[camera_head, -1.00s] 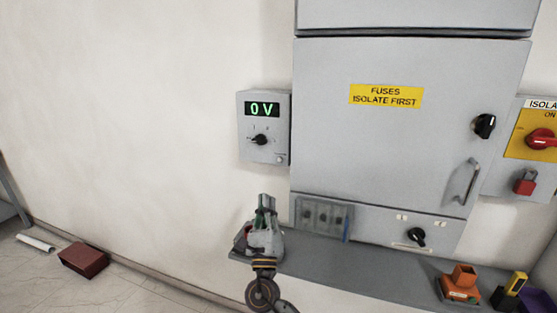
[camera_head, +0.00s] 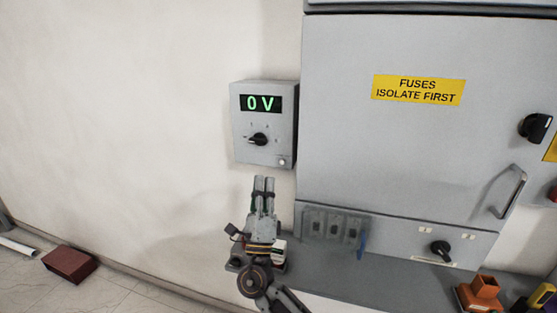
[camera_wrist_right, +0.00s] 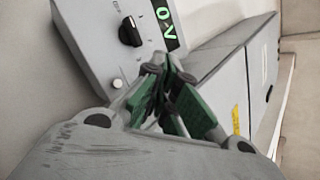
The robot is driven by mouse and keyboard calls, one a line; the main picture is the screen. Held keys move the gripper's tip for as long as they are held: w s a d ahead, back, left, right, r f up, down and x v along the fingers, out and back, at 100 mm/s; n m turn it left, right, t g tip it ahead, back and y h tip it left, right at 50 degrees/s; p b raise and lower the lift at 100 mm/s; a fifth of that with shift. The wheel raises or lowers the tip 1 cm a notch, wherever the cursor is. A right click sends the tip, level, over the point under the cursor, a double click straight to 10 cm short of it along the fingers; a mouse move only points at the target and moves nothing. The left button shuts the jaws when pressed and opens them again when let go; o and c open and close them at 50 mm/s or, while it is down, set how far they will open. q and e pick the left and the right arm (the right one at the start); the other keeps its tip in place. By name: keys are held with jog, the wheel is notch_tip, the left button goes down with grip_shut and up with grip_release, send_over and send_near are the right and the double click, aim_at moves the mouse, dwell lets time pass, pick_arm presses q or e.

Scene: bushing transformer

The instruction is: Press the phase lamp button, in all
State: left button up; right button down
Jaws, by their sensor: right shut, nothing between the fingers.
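A grey meter box (camera_head: 264,124) is on the wall left of the cabinet. Its green display (camera_head: 260,104) reads 0 V, with a black rotary knob (camera_head: 258,139) below. A small round pale button (camera_head: 282,161) sits at its lower right corner; the button also shows in the right wrist view (camera_wrist_right: 117,84). My right gripper (camera_head: 264,180) is shut and empty, pointing up just below the box, a little left of the button. In the wrist view its fingertips (camera_wrist_right: 165,62) are beside the box, apart from the button. My left gripper is not in view.
The grey cabinet (camera_head: 400,150) with a yellow fuses label stands to the right. A clear-fronted panel (camera_head: 335,227) and a shelf (camera_head: 345,270) lie below it. Orange and yellow items (camera_head: 483,290) are at lower right. A dark red box (camera_head: 69,263) is on the floor.

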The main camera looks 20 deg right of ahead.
aim_at(282, 162)
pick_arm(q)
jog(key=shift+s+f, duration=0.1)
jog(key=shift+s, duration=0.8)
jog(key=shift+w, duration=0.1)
pick_arm(e)
jog(key=shift+w+d, duration=0.1)
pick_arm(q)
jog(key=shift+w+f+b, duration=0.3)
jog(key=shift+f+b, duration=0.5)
pick_arm(e)
jog(key=w+d, duration=0.4)
jog(key=w, duration=0.3)
jog(key=shift+d, duration=0.35)
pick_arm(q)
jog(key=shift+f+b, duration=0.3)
pick_arm(e)
jog(key=shift+w+d+r, duration=0.1)
jog(key=shift+w+d, duration=0.4)
jog(key=shift+w, duration=0.15)
dwell(1.3)
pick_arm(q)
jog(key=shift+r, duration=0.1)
pick_arm(e)
jog(key=shift+s+a, duration=0.15)
jog(key=shift+s, duration=0.05)
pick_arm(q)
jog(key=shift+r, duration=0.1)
pick_arm(e)
jog(key=shift+s+a, duration=0.35)
jog(key=shift+s, duration=0.15)
